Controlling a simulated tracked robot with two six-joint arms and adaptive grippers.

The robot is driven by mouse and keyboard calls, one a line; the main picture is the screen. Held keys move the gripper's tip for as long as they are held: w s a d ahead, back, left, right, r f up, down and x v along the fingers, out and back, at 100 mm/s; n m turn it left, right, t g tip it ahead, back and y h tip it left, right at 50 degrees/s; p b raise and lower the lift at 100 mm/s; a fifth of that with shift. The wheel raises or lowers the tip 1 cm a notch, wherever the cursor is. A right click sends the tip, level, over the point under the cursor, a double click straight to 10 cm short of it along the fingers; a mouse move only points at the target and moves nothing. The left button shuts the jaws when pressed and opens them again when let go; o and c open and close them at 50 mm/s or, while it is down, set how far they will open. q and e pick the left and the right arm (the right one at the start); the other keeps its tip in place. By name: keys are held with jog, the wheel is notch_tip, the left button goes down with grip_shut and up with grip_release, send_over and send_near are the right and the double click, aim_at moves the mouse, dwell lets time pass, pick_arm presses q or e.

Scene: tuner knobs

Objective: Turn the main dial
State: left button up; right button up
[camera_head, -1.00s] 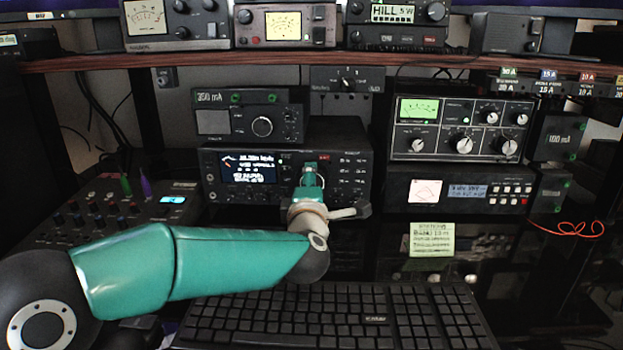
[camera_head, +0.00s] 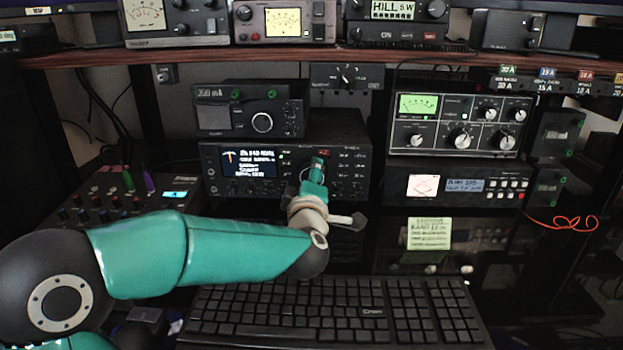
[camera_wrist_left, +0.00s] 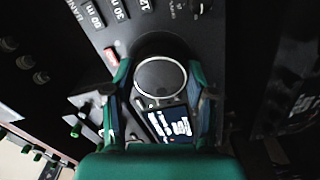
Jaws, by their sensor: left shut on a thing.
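The main dial (camera_wrist_left: 160,82) is a round dark knob with a pale rim on the front of the black radio (camera_head: 345,160). In the left wrist view, the two green fingers of my left gripper (camera_wrist_left: 160,78) stand on either side of the dial and are shut on it. In the head view, my left gripper (camera_head: 316,170) is at the radio's front and hides most of the dial. The radio's lit screen (camera_head: 249,163) is left of the gripper; it also shows between the fingers in the wrist view (camera_wrist_left: 172,123). My right gripper is not in view.
A smaller box with a round knob (camera_head: 262,122) sits on top of the radio. A black keyboard (camera_head: 330,315) lies below my left arm. A mixer (camera_head: 110,205) stands at the left. Stacked equipment (camera_head: 455,125) stands close on the right.

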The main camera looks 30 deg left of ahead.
pick_arm(q)
jog(key=shift+d+f, duration=0.3)
jog(key=shift+f, duration=0.05)
jog(key=o, duration=1)
jog(key=shift+w, duration=0.1)
jog(key=shift+o, duration=0.8)
jog(key=shift+a+r, duration=0.15)
jog(key=shift+r, duration=0.05)
jog(key=v, duration=1.2)
